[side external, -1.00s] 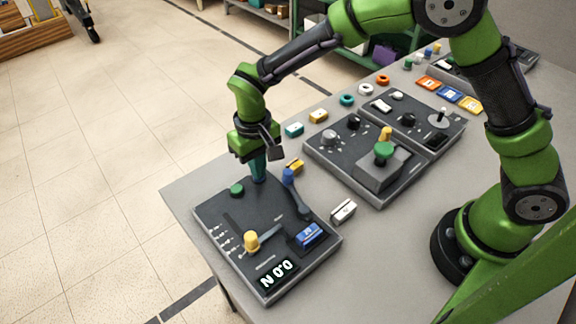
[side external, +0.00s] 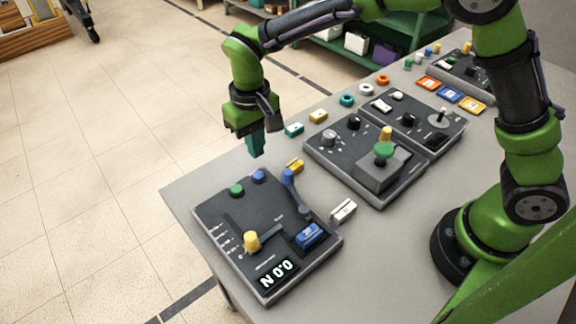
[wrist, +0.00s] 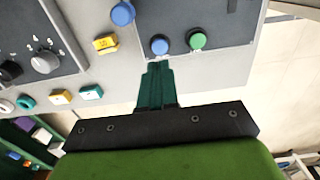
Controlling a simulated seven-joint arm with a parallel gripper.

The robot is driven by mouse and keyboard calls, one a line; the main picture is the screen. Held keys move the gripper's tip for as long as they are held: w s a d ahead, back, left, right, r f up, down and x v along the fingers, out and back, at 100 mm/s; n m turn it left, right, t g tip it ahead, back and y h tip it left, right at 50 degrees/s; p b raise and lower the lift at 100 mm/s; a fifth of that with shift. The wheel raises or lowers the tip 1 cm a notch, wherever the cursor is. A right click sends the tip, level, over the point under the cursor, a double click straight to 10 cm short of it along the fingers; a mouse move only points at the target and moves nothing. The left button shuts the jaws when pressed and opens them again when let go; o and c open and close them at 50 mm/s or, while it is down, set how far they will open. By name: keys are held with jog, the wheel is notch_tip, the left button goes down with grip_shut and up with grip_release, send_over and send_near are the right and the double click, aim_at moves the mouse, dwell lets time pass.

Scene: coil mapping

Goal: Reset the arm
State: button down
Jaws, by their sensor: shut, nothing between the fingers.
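My gripper (side external: 257,146) is green with teal fingers. It is shut and empty, held in the air above the back edge of the near control panel (side external: 217,211). Its fingers also show in the wrist view (wrist: 158,72), closed together.
Yellow (side external: 295,166), white (side external: 343,211) and teal (side external: 294,129) blocks lie loose on the grey table (side external: 185,188). A shelf (side external: 335,48) stands behind.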

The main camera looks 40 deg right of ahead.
jog(key=shift+s+d+f, duration=0.1)
jog(key=shift+s+d, duration=0.1)
jog(key=shift+s, duration=0.25)
jog(key=shift+s+d+f, duration=0.1)
jog(key=shift+s+d, duration=0.1)
jog(key=shift+s, duration=0.25)
jog(key=s+d+r+m+t+y, duration=0.2)
jog(key=s+d+r+m+t, duration=0.2)
jog(key=s+d+r, duration=1)
jog(key=s+d+t, duration=0.2)
jog(key=d+t, duration=0.1)
jog(key=shift+d+r, duration=0.15)
jog(key=shift+r, duration=0.1)
